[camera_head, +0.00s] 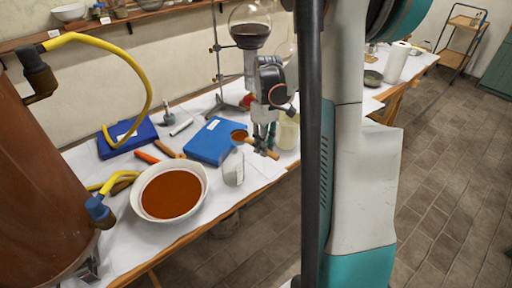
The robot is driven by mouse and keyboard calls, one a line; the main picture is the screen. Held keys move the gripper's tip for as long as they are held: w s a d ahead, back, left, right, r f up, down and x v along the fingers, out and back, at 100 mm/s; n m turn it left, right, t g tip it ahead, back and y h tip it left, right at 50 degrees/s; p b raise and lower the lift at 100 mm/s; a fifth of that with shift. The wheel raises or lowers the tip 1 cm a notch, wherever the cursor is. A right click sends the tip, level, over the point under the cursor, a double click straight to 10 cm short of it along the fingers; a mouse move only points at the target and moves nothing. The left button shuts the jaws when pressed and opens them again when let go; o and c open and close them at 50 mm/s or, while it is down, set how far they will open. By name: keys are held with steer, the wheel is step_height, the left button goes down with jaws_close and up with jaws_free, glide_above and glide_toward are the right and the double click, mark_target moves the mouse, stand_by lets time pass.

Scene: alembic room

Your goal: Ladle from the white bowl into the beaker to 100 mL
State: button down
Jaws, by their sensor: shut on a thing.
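The white bowl (137,192) stands on the white-covered table at the lower left, holding red-brown liquid. A clear beaker (233,168) stands just right of the bowl; its fill level and marks are too small to read. My gripper (265,141) points down over the table, right of and behind the beaker. It is shut on the wooden-handled ladle (262,149), whose handle end sticks out below the fingers. A round brown patch (239,135) left of the fingers looks like the ladle's cup with liquid, over the blue book. Part of the ladle is hidden by my gripper.
A blue book (207,142) lies behind the beaker, another blue book (128,138) farther left. A cream jar (288,133) stands right of my gripper. A round flask (249,35) hangs on a stand behind. A copper vessel (40,190) with a yellow hose blocks the left.

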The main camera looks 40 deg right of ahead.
steer(key=shift+f, duration=0.25)
steer(key=shift+f+b, duration=0.75)
steer(key=shift+f, duration=0.2)
steer(key=h, duration=0.2)
steer(key=a+h+p, duration=0.1)
steer(key=shift+r+t, duration=0.25)
steer(key=shift+t, duration=0.05)
steer(key=shift+s+a+m+t+h+b, duration=0.1)
steer(key=shift+a+t+h+b, duration=0.2)
steer(key=shift+h, duration=0.65)
steer(key=shift+w+a+m+g+h+b, duration=0.1)
steer(key=shift+h+b, duration=0.3)
steer(key=shift+h, duration=0.5)
steer(key=shift+s+a+m+t+h+b, duration=0.1)
steer(key=shift+a+t+h+b, duration=0.2)
steer(key=shift+h, duration=0.65)
steer(key=shift+d+r, duration=0.1)
steer(key=shift+s+a+t+h+b, duration=0.1)
steer(key=shift+a+h+b, duration=0.15)
steer(key=shift+h+b, duration=0.7)
steer(key=shift+a+t+h+b, duration=0.1)
steer(key=shift+a+h+b, duration=0.2)
steer(key=shift+h+b, duration=0.6)
steer(key=shift+s+a+t+h+b, duration=0.1)
steer(key=shift+a+h+b, duration=0.15)
steer(key=shift+h+b, duration=0.7)
